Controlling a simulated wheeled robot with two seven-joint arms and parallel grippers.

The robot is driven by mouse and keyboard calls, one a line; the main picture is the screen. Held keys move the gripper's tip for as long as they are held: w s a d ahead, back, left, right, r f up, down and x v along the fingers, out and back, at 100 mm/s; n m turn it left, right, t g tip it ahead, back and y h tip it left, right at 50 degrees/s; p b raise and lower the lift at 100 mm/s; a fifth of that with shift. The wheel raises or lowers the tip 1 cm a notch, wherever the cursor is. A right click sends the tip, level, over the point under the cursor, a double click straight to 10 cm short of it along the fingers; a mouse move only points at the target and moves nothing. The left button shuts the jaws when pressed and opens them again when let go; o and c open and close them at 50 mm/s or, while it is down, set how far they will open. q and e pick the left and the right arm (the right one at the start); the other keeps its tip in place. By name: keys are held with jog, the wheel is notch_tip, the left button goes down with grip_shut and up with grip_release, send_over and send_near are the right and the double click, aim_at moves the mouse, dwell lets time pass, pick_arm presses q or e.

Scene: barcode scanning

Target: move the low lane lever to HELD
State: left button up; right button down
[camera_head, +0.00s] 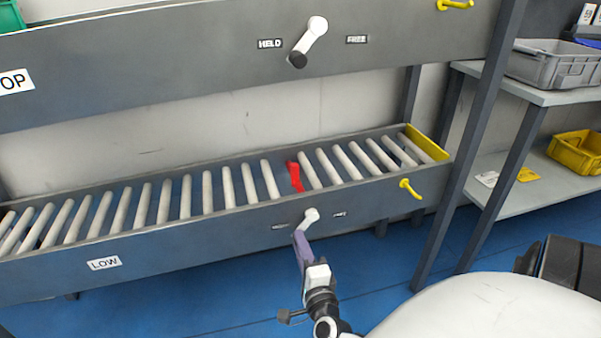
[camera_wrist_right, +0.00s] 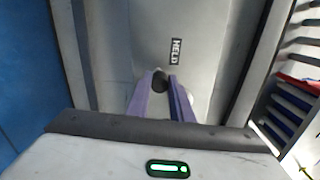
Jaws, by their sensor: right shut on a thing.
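The low lane lever (camera_head: 311,216) sits on the front rail of the LOW lane, its white arm slanting down and left from its pivot. Its black knob (camera_wrist_right: 160,80) shows in the right wrist view between purple fingers. My right gripper (camera_head: 299,240) is shut on the lever's knob end, which its fingers mostly hide in the head view. The low HELD label (camera_head: 282,226) is left of the lever and the FREE label (camera_head: 340,214) is right; HELD also reads clearly in the wrist view (camera_wrist_right: 176,51). My left gripper is not in view.
A red stop piece (camera_head: 295,175) stands among the LOW lane's rollers. The top lane's lever (camera_head: 309,42) hangs down-left above. A yellow hook (camera_head: 410,189) sticks out of the low rail at right. A rack post (camera_head: 465,150) and shelf with a grey bin (camera_head: 555,66) stand further right.

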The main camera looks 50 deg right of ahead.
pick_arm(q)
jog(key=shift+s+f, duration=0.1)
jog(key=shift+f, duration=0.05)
pick_arm(e)
jog(key=shift+a, duration=0.1)
jog(key=c, duration=1.6)
grip_release()
jog(key=shift+o, duration=0.2)
pick_arm(q)
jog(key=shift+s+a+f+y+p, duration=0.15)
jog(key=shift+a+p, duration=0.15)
jog(key=shift+p, duration=0.25)
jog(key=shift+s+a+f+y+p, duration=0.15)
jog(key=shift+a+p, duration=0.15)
jog(key=shift+p, duration=0.2)
pick_arm(e)
jog(key=v, duration=1)
jog(key=shift+s, duration=0.2)
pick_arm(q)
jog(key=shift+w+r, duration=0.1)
